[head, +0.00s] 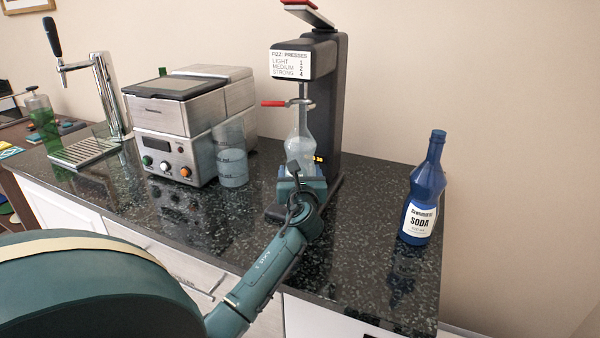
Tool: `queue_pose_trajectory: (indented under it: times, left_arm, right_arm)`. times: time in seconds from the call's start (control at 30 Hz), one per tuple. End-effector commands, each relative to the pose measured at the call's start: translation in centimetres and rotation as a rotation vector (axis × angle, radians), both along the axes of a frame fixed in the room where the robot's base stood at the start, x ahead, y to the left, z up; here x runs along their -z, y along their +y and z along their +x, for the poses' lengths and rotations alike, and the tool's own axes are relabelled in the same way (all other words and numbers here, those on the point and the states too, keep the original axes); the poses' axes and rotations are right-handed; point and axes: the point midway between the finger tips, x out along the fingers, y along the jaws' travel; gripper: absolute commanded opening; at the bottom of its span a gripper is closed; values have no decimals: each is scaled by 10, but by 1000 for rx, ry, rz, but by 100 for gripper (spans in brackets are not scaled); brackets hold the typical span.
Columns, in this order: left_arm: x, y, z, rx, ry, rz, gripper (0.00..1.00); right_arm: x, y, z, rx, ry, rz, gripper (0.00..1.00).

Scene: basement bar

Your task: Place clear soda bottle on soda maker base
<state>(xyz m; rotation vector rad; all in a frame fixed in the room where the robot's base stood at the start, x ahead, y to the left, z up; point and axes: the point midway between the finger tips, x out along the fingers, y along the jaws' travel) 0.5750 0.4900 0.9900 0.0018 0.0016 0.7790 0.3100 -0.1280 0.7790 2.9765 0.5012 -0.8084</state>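The clear soda bottle (300,148) stands upright at the dark soda maker (325,110), its narrow neck under the nozzle. Its lower end is hidden behind my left gripper (302,172), so I cannot see whether it rests on the soda maker base (275,213) or is held above it. My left gripper is right at the lower part of the bottle, in front of the column. Its fingertips are partly hidden, and I cannot tell whether they grip the bottle. My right gripper is not in view.
A blue soda bottle (423,190) stands on the dark counter (365,260) at right. A clear measuring cup (231,155) and a steel machine (180,125) stand left of the soda maker. A beer tap (107,95) is farther left. The counter between soda maker and blue bottle is clear.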

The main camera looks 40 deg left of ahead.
Motion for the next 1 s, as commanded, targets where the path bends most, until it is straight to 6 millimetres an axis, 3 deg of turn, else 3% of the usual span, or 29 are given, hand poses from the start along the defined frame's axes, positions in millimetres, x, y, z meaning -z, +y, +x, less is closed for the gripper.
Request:
queue_pose_trajectory:
  times: [0.2,0.53,1.0]
  left_arm:
    - [0,0,0,0,0,0,89]
    - [-3,-2,-2,1,1,-1,90]
    - [-2,-65,-66,2,1,-2,90]
  right_arm:
    - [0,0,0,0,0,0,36]
    - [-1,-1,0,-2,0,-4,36]
    - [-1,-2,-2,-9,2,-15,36]
